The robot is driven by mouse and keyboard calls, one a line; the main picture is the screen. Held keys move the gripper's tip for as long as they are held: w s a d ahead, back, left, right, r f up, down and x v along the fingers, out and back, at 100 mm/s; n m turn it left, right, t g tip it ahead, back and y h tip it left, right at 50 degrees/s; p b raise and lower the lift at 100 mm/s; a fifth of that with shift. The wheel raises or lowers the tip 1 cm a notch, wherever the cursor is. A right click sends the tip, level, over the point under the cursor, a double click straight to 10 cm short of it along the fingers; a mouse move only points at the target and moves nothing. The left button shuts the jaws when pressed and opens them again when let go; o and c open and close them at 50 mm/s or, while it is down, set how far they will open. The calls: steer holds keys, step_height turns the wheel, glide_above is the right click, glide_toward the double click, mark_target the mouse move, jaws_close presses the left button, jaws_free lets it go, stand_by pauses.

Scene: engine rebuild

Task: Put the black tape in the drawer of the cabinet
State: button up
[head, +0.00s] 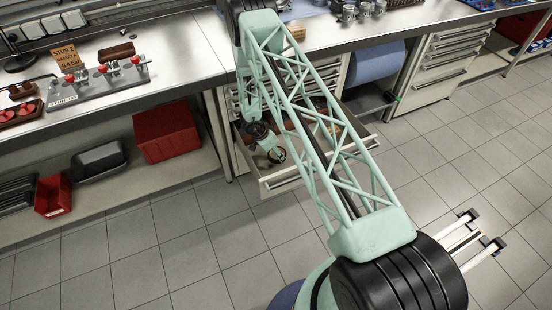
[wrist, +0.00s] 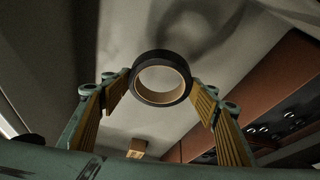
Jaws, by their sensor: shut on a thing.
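The black tape (wrist: 138,84) is a black ring with a tan inner core. In the wrist view my gripper (wrist: 160,88) is shut on it, one finger on each side of the ring. In the head view my gripper (head: 276,154) is over the left part of the open drawer (head: 287,182) of the cabinet (head: 229,160) under the bench. The tape shows there only as a small dark ring at the fingertips. I cannot tell whether it touches the drawer floor. My arm hides much of the drawer's middle.
Brown items lie in the drawer, including a brown box (wrist: 265,90) at the right of the wrist view and a small tan block (wrist: 137,150). A red bin (head: 166,132) stands on the shelf at left. A blue roll (head: 376,62) hangs behind right.

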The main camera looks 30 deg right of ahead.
steer(key=shift+f, duration=0.1)
steer(key=shift+f+b, duration=0.3)
steer(key=shift+f, duration=1.5)
steer(key=shift+f, duration=0.15)
steer(key=o, duration=0.9)
steer(key=shift+p+v, duration=0.85)
steer(key=shift+v, duration=5.3)
